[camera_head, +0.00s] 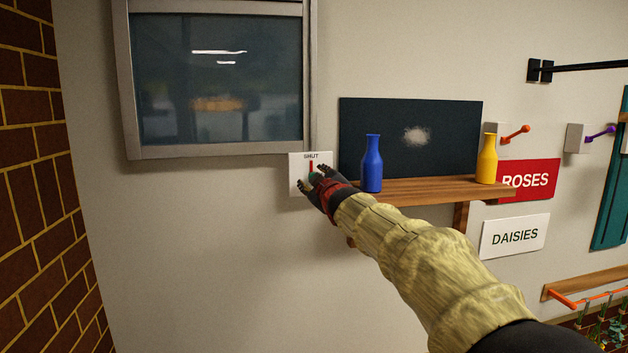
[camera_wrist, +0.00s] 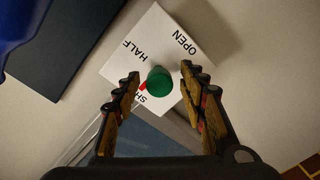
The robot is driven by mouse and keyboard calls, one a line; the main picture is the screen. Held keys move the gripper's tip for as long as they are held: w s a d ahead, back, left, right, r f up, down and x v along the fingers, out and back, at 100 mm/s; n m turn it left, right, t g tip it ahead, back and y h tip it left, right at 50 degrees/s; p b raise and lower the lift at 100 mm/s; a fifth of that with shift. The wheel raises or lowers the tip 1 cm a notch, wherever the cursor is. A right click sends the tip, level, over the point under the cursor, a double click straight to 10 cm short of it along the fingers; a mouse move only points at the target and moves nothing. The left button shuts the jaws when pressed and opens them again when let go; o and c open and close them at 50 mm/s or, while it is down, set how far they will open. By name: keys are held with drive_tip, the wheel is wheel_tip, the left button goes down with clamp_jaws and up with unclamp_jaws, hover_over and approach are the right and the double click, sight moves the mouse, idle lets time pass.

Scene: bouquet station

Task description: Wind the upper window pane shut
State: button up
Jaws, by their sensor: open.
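The window (camera_head: 215,80) has a grey frame around dark glass, with its top cut off by the picture edge. I cannot tell an upper pane's position. A white dial plate (camera_head: 297,184) is on the wall below the window's right corner. In the wrist view the plate (camera_wrist: 190,72) reads OPEN, HALF and a partly hidden SHUT. A round green knob (camera_wrist: 159,81) stands on it. The red pointer is at SHUT in both views. My gripper (camera_head: 318,178) is at the plate; in the wrist view its open fingers (camera_wrist: 159,74) are on either side of the knob, contact unclear.
A wooden shelf (camera_head: 420,190) right of the plate holds a blue bottle (camera_head: 372,163) close to my gripper and a yellow bottle (camera_head: 487,160). A dark board (camera_head: 410,130) is behind them. A brick wall (camera_head: 40,190) is at left. The wall below the window is clear.

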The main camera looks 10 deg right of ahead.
drive_tip(key=s, duration=1.2)
drive_tip(key=shift+d+r, duration=0.15)
drive_tip(key=shift+w, duration=0.1)
drive_tip(key=s+d+f+m+g+h+b, duration=0.1)
drive_tip(key=s+d+f+m+g, duration=0.2)
drive_tip(key=f, duration=0.7)
drive_tip(key=s+f+m+g+h, duration=0.1)
drive_tip(key=s+f+m+g, duration=0.3)
drive_tip(key=f, duration=0.6)
drive_tip(key=s+a+f+m+g+b, duration=0.1)
drive_tip(key=s+f+g+b, duration=0.1)
drive_tip(key=s+f+b, duration=0.7)
drive_tip(key=s+a+f+m+g+y+b, duration=0.1)
drive_tip(key=s+f+b, duration=0.9)
drive_tip(key=s+f, duration=1.4)
drive_tip(key=shift+s+a+g, duration=0.6)
drive_tip(key=shift+s+g, duration=0.4)
drive_tip(key=shift+s, duration=0.2)
